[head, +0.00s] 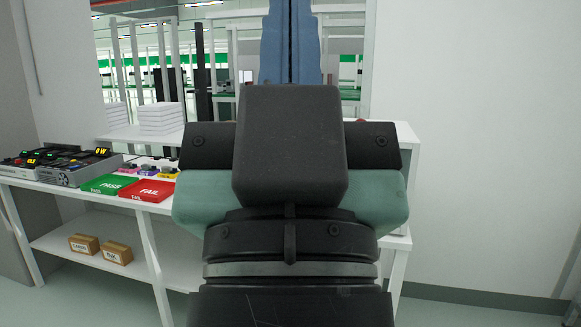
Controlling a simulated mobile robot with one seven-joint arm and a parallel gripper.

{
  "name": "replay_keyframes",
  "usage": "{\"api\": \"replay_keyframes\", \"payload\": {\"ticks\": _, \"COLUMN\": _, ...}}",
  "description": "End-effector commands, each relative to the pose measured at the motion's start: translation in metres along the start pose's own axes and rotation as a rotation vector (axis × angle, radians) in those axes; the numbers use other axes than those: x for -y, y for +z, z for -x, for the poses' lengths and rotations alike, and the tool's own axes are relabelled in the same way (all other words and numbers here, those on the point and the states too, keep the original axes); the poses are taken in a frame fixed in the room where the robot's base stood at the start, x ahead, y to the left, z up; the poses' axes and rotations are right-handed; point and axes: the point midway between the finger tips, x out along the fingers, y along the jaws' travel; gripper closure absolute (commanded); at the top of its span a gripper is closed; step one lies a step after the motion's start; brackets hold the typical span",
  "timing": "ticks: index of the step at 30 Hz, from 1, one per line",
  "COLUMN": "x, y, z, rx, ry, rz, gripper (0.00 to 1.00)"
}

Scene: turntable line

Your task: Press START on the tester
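A grey tester-like device (83,173) stands at the left end of the white bench, with a dark top and a small lit display that seems to read "0 W". Another dark device (35,160) with lit green and orange marks sits beside it at the far left. A START button cannot be made out on either at this size. My own arm fills the middle of the view, right of the devices and apart from them in the picture. My gripper does not show; the arm or the frame edge hides it.
On the white bench (52,187) lie a green PASS tray (108,185), a red FAIL tray (147,191) and several small coloured pieces (152,168). White stacks (161,118) stand on a raised shelf behind. Two small brown boxes (100,248) sit on the lower shelf. A bare wall (490,140) is at right.

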Motion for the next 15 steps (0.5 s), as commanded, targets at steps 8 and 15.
{"api": "replay_keyframes", "payload": {"ticks": 8, "x": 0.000, "y": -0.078, "z": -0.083, "rx": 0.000, "ry": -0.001, "rz": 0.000, "gripper": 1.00}}
{"api": "replay_keyframes", "payload": {"ticks": 15, "x": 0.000, "y": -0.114, "z": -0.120, "rx": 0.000, "ry": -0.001, "rz": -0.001, "gripper": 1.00}}
